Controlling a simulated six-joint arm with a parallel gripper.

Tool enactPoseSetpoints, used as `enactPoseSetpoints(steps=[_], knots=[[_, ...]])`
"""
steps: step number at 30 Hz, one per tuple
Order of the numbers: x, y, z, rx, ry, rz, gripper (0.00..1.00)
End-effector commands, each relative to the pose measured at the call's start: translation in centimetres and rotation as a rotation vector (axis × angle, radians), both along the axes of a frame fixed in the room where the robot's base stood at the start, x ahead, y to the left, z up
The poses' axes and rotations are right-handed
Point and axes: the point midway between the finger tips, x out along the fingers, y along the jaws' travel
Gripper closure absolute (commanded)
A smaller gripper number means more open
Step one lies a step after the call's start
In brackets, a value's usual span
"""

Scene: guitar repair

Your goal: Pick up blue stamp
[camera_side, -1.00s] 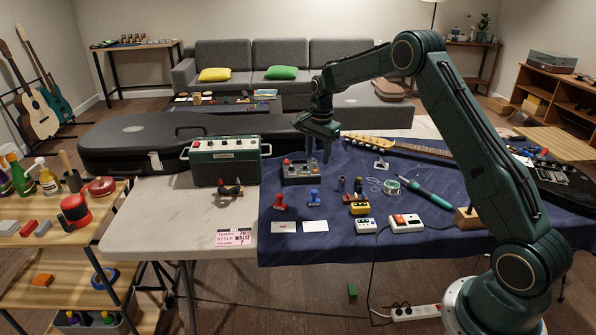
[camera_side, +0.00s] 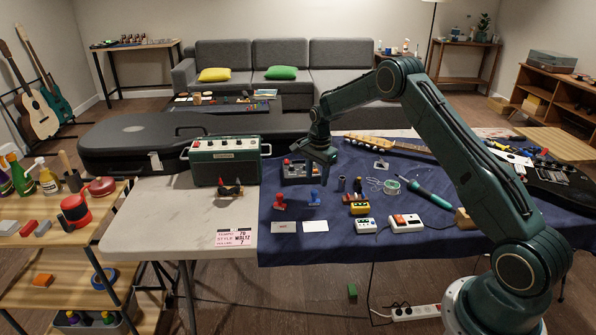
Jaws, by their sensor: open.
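The blue stamp (camera_side: 314,199) stands upright on the dark blue cloth, near the front left of it. A red stamp (camera_side: 280,202) stands to its left. Nothing shows between the fingers. I cannot tell the exact gap between fingertips and stamp.
Two white cards (camera_side: 315,226) lie in front of the stamps. A pedal box with knobs (camera_side: 297,172) sits behind. A dark cylinder (camera_side: 342,184) and small yellow parts (camera_side: 358,208) lie to the right. A green amplifier (camera_side: 226,161) stands at the left.

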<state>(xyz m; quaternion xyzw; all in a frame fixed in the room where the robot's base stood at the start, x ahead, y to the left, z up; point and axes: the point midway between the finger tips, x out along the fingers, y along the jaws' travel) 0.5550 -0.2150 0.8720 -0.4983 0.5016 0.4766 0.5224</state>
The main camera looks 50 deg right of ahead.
Motion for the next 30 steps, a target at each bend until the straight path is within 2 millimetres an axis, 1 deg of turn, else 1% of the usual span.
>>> enactPoseSetpoints(steps=[1, 3, 6, 14, 17, 20, 27, 30], knots=[[0.0, 0.0, -0.7, 0.000, 0.001, 0.000, 0.53], [0.1, 0.0, -1.4, 0.000, 0.002, 0.000, 0.53], [0.1, 0.0, -2.0, 0.000, -0.001, 0.001, 0.53], [0.1, 0.0, -2.3, 0.000, -0.001, 0.001, 0.53], [0.2, 0.0, -2.7, 0.000, 0.000, 0.001, 0.53], [0.3, 0.1, -3.6, 0.000, 0.001, 0.001, 0.53], [0.6, 0.1, -6.3, 0.000, 0.002, 0.001, 0.53], [0.7, 0.1, -7.0, -0.001, -0.001, 0.001, 0.53]])
